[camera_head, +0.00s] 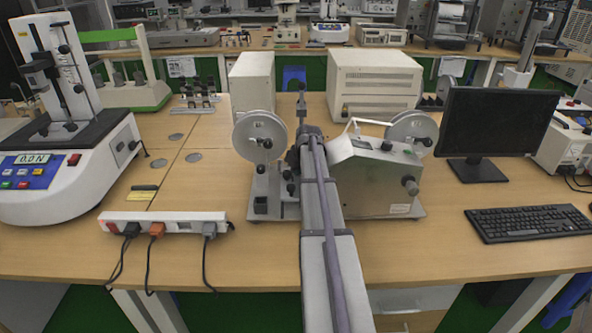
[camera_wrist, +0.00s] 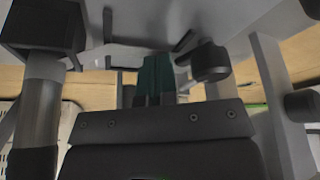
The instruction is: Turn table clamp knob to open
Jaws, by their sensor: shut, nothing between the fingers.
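A grey metal machine (camera_head: 375,182) with two reels, the left reel (camera_head: 260,137) and the right reel (camera_head: 411,130), stands mid-table. My arm reaches over its middle and hides part of it. In the wrist view my gripper (camera_wrist: 158,68) shows as dark green fingers, close together and empty, amid the metal parts. A round black knob (camera_wrist: 210,62) is just right of the fingers, apart from them. A black block (camera_wrist: 42,27) is at upper left. I cannot tell which knob is the table clamp knob, or how far it is turned.
A metal post (camera_wrist: 40,105) and a bracket (camera_wrist: 283,105) flank my gripper closely. A power strip (camera_head: 165,223) with cables lies front left; a monitor (camera_head: 497,122) and keyboard (camera_head: 528,223) stand right. Two boxes (camera_head: 375,83) (camera_head: 252,83) stand behind.

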